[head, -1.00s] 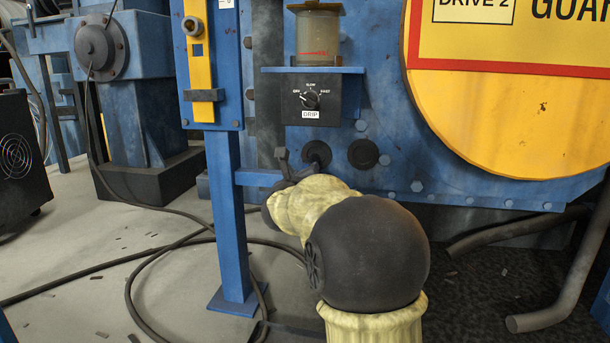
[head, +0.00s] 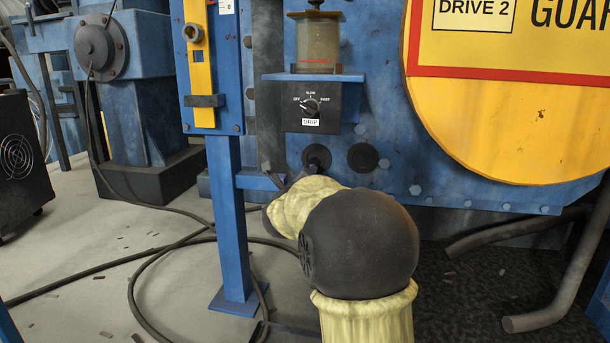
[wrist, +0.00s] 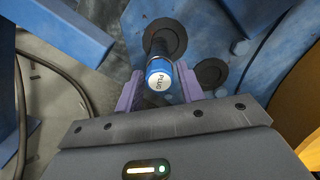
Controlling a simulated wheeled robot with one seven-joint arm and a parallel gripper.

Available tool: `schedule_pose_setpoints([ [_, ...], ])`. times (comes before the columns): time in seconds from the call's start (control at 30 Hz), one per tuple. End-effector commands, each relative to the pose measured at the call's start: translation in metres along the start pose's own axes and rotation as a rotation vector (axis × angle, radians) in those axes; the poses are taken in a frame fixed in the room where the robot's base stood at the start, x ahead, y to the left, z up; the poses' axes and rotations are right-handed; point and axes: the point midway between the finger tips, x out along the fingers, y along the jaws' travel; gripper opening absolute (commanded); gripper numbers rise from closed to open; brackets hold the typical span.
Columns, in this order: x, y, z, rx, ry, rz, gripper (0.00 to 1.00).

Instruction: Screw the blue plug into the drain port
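The blue plug (wrist: 159,74), with a white end marked PLUG, shows in the wrist view between the two purple fingers of my gripper (wrist: 160,68). In the head view this port (head: 317,155) is just beyond my gripper (head: 282,183), which is small and mostly hidden by my arm. The plug cannot be made out there.
A second dark round port (head: 363,156) is to the right. The DRIP dial box (head: 312,107) and a reservoir (head: 317,45) are above. A blue post (head: 230,220) stands left of my arm, with cables (head: 150,270) on the floor. A yellow guard (head: 500,110) is at right.

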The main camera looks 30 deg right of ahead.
Motion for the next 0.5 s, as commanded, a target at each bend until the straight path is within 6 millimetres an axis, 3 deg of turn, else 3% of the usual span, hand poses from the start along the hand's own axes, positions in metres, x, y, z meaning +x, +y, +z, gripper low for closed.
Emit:
schedule_pose_setpoints([
  [0.5,-0.0001,-0.0008,0.0009,-0.273,0.001,0.001,0.38],
])
